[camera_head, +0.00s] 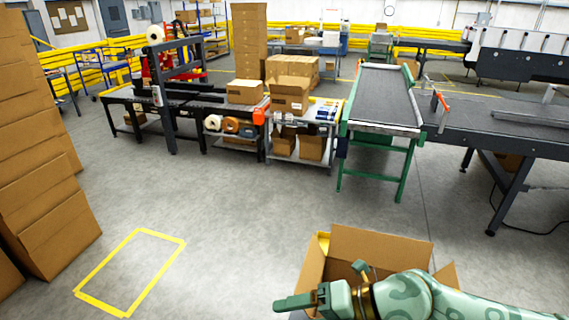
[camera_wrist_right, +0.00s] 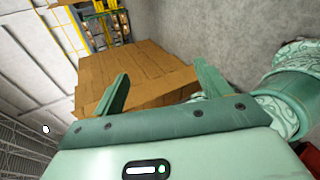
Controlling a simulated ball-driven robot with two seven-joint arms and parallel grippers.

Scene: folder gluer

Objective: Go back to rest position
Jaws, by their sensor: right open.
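My right gripper (camera_head: 322,297) comes in from the lower right in the head view. It is in front of an open cardboard box (camera_head: 380,246) at the bottom of the picture and hides part of the box's inside. In the right wrist view my right gripper (camera_wrist_right: 160,88) has its two fingers spread wide apart, with nothing between them. Stacked cardboard (camera_wrist_right: 135,72) shows beyond the fingers in that view. My left gripper does not show in either view.
Tall cardboard stacks (camera_head: 45,190) stand at the left. A yellow floor outline (camera_head: 130,272) lies on clear grey floor. A workbench (camera_head: 190,113) with boxes and tape rolls stands farther back. A green-legged conveyor (camera_head: 385,95) and a dark conveyor (camera_head: 500,128) stand at the right.

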